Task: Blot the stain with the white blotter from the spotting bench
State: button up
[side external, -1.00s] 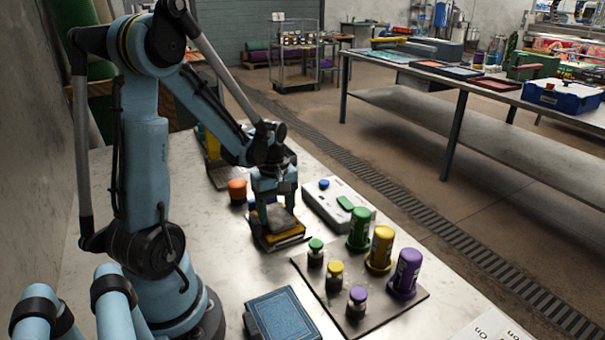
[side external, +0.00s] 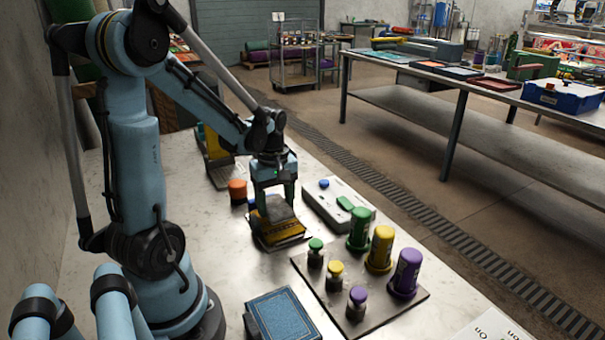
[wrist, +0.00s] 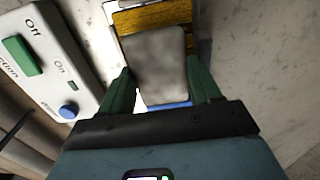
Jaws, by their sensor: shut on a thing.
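My gripper (side external: 274,193) is above a low stack of yellow, dark-edged pieces (side external: 278,234) on the bench. Its green fingers, also in the wrist view (wrist: 157,92), are shut on the sides of a pale grey-white pad (wrist: 158,62), which looks like the white blotter. In the side view the pad (side external: 278,208) is just over the yellow stack; I cannot tell if they still touch. A yellow textured surface (wrist: 155,17) and a blue strip (wrist: 168,107) show beyond and below the pad in the wrist view. I cannot make out a stain in either view.
A switch box (side external: 335,207) with green and blue buttons stands close right of my gripper. A tray (side external: 395,303) of capped bottles is in front. An orange-capped jar (side external: 237,190) is left. A blue textured panel (side external: 283,315) lies near the front edge. Bare bench lies between.

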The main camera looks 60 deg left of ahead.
jog(key=shift+r, duration=2.25)
jog(key=shift+w, duration=0.15)
